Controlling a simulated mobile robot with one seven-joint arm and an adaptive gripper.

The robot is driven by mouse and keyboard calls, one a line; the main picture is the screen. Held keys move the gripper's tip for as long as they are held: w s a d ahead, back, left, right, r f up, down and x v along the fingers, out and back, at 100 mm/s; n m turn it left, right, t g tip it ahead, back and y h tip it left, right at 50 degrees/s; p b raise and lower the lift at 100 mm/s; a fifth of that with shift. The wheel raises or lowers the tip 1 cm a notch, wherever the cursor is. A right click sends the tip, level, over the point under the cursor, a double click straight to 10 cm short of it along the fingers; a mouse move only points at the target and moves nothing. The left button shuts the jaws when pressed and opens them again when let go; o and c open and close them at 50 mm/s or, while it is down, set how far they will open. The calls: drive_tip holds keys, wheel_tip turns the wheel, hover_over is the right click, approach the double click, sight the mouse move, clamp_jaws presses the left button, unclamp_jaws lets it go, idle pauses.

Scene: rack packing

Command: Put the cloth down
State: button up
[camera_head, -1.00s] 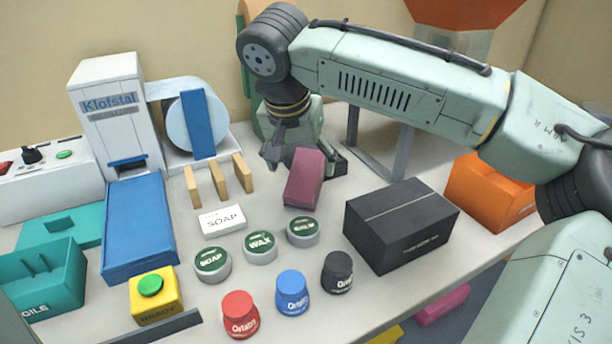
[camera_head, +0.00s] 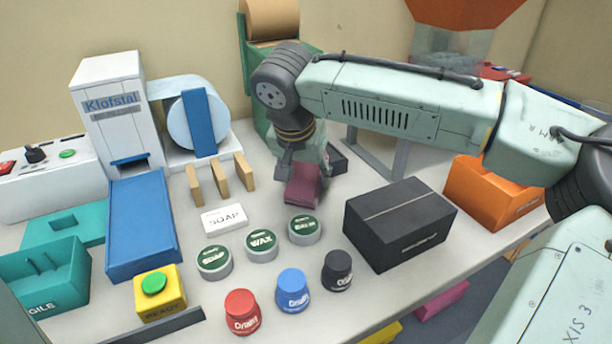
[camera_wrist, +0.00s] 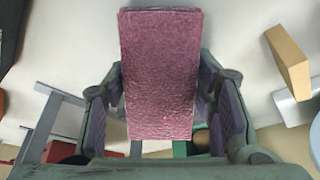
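The cloth is a mauve, folded, block-like piece (camera_head: 302,186). It hangs below my gripper (camera_head: 300,165) at the middle of the table, behind the green-lidded tins. In the wrist view the cloth (camera_wrist: 162,75) fills the space between my two fingers (camera_wrist: 162,85), with a fingertip close against each long side. My gripper appears shut on it. Whether its lower end touches the table cannot be told.
Green-lidded tins (camera_head: 261,245) and a white soap box (camera_head: 223,218) stand in front. A black box (camera_head: 400,224) is to the right, with an orange bin (camera_head: 490,191) beyond. Wooden dividers (camera_head: 220,180) stand to the left. White table shows between the cloth and the black box.

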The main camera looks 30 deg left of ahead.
drive_tip(key=c, duration=0.7)
drive_tip(key=shift+o, duration=0.2)
drive_tip(key=shift+r, duration=0.1)
wheel_tip(320, 180, up, 20)
drive_tip(key=b, duration=0.1)
wheel_tip(320, 180, up, 8)
drive_tip(key=p, duration=0.6)
hover_over(305, 169)
